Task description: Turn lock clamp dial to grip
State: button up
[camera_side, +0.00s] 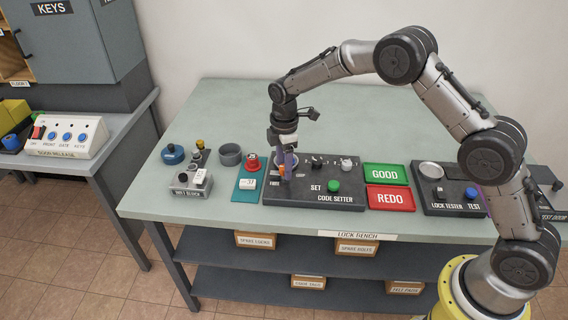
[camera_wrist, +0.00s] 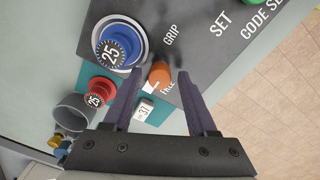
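The lock clamp dial is an orange knob (camera_wrist: 160,74) on the dark code setter board (camera_wrist: 205,60). Its white pointer mark is on the side towards the FREE label; the GRIP label is further up in the wrist view. My gripper (camera_wrist: 161,73) is open, with one finger on each side of the knob and a small gap visible to both. In the side view my gripper (camera_side: 285,174) points down at the board's left end and mostly hides the knob. A blue lock (camera_wrist: 118,47) marked 25 sits in the round clamp ring beside the dial.
A red lock (camera_side: 253,162) and a number tag (camera_side: 247,183) sit on a teal mat left of the board. A grey cup (camera_side: 230,154) stands beyond it. Green GOOD (camera_side: 386,174) and red REDO (camera_side: 390,198) trays are to the right.

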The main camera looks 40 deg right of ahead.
grip_shut()
jog(key=shift+m, duration=0.3)
jog(key=m, duration=0.3)
jog(key=shift+m, duration=0.3)
jog(key=m, duration=0.4)
jog(key=shift+m, duration=0.3)
jog(key=m, duration=0.4)
jog(key=shift+r+m, duration=0.1)
jog(key=shift+m, duration=2.4)
